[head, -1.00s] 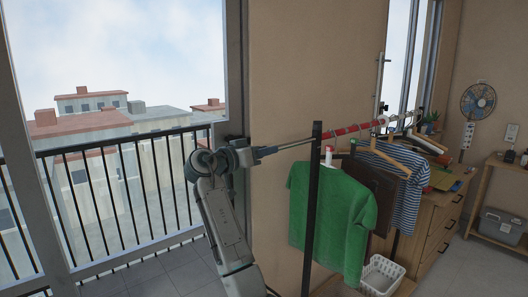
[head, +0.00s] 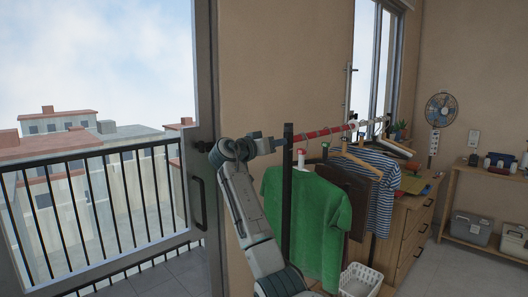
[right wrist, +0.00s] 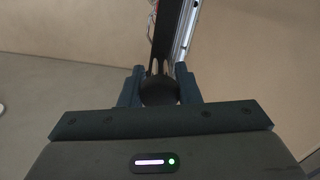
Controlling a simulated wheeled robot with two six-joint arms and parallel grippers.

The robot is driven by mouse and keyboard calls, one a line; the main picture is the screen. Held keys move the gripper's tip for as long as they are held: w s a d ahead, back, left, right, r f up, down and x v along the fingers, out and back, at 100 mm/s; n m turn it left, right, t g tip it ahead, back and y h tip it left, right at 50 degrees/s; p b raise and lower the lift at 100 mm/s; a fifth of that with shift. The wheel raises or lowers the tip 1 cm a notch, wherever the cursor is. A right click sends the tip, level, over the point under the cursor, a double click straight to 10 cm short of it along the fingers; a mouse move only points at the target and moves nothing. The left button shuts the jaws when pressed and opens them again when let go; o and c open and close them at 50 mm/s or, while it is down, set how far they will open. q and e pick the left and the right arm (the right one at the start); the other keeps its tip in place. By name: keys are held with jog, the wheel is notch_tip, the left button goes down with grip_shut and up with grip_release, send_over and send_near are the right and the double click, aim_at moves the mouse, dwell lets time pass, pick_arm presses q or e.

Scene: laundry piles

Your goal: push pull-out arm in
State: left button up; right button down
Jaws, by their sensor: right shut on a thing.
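The clothes rack has a dark upright post (head: 287,190) and a red-and-silver top rail (head: 325,132). The pull-out arm lies at the left end of the rail; in the head view only a very short stretch shows between post and gripper. My right gripper (head: 274,145) is right beside the post at rail height. In the right wrist view its fingers (right wrist: 160,86) are shut around the dark round end knob (right wrist: 159,94) of the pull-out arm, with the dark post just beyond. My left gripper is not in view.
A green shirt (head: 315,220), a brown garment and a striped shirt (head: 376,190) hang on the rack. A white basket (head: 360,281) stands below. A wooden dresser (head: 410,235) is behind right. The glass balcony door (head: 205,110) is close on the left.

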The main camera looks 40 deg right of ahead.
jog(key=shift+d, duration=0.35)
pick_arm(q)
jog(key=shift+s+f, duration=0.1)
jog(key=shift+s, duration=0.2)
pick_arm(e)
jog(key=c, duration=1.1)
grip_release()
jog(key=shift+o, duration=0.2)
jog(key=shift+a, duration=0.1)
